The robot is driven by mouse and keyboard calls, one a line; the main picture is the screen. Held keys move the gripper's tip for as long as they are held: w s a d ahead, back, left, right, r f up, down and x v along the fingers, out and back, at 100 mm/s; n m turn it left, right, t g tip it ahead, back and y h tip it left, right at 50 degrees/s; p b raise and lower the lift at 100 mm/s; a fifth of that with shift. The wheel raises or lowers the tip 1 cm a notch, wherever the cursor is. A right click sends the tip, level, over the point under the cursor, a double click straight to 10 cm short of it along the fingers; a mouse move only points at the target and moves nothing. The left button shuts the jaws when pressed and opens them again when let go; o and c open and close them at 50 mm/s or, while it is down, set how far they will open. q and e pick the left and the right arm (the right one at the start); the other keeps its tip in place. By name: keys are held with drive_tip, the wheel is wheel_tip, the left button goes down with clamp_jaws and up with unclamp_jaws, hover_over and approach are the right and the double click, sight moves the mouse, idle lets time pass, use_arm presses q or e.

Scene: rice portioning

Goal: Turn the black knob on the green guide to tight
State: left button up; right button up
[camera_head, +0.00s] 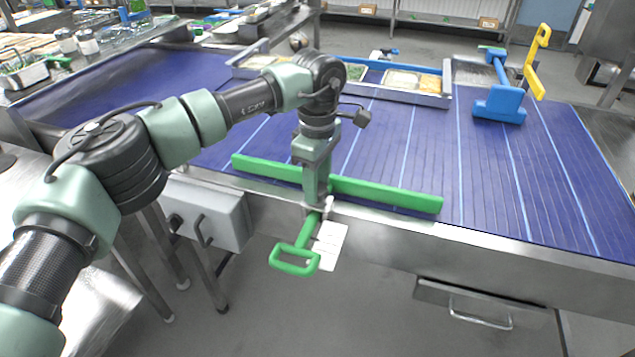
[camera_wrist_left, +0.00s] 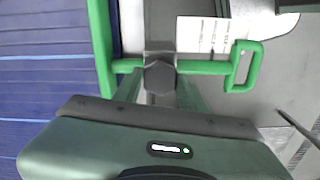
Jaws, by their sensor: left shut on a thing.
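The green guide (camera_head: 390,194) lies along the near edge of the blue conveyor in the head view. Its rod ends in a green loop handle (camera_head: 294,259) that hangs out past the edge; the handle also shows in the left wrist view (camera_wrist_left: 243,67). The black knob (camera_wrist_left: 159,77) sits on the guide's rod, in a metal bracket. My left gripper (camera_head: 318,207) points down over the rod at the conveyor edge. It is shut on the black knob, which the gripper hides in the head view. My right gripper is not in view.
A metal tray (camera_head: 446,101) with food compartments rests on the conveyor behind my left arm. A blue stand (camera_head: 501,104) and a yellow handle (camera_head: 536,62) are at the right. A white label (camera_head: 330,240) hangs by the handle. A grey box (camera_head: 207,212) is mounted below the edge.

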use_arm(q)
drive_tip(key=shift+r, duration=0.1)
idle(0.3)
drive_tip(key=o, duration=1.4)
drive_tip(key=shift+c, duration=0.2)
wheel_tip(320, 180, up, 8)
drive_tip(key=shift+f+b, duration=0.15)
drive_tip(key=shift+b, duration=0.2)
